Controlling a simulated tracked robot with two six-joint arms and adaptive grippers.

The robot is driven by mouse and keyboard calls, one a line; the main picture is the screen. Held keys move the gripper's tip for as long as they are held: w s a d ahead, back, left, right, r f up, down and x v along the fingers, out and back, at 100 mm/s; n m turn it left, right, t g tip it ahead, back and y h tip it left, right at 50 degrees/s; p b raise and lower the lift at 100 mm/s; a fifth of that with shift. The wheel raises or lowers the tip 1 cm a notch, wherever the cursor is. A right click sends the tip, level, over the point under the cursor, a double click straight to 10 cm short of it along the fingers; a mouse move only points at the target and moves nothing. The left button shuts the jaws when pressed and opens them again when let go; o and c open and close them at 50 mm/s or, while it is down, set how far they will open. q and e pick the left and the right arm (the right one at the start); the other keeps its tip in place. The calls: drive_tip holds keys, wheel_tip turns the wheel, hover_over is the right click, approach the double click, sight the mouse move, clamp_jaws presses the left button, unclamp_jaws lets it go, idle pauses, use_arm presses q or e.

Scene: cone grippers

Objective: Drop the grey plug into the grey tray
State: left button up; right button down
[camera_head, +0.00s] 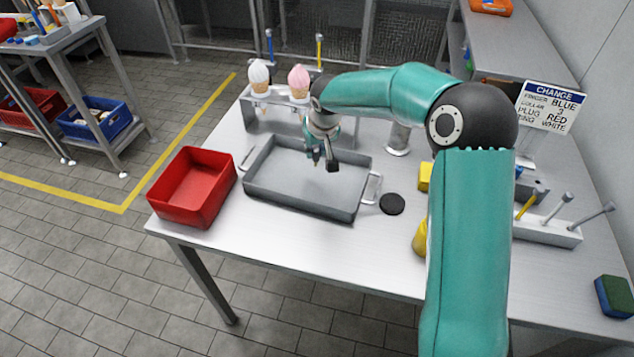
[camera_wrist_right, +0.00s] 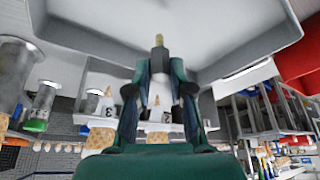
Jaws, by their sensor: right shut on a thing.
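The grey tray (camera_head: 262,196), a shallow metal pan with a handle at each end, sits on the table and looks empty. My right gripper (camera_head: 323,158) reaches over the tray from the right, pointing down, above its right half. It is shut on a small dark grey piece, apparently the grey plug (camera_wrist_right: 158,62), which shows between the fingers with a tan tip in the wrist view. In the head view the plug is hard to tell from the fingertips. The tray (camera_wrist_right: 225,50) also fills the top of the wrist view. My left gripper is not in view.
A red bin (camera_head: 192,187) stands left of the tray. Two cones in a holder (camera_head: 278,118) are behind it. A black disc (camera_head: 391,204) and yellow pieces (camera_head: 424,177) lie right of it. A sign (camera_head: 550,106) and a tool rack (camera_head: 547,231) are farther right.

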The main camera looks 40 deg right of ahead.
sight(317, 156)
drive_tip(key=shift+f+b, duration=0.8)
drive_tip(key=shift+f, duration=0.9)
drive_tip(key=c, duration=1)
unclamp_jaws()
drive_tip(key=shift+o, duration=0.2)
drive_tip(key=shift+r, duration=0.2)
drive_tip(key=v, duration=1.1)
drive_tip(key=shift+s+r, duration=0.2)
drive_tip(key=shift+r, duration=0.1)
drive_tip(key=shift+a, duration=0.15)
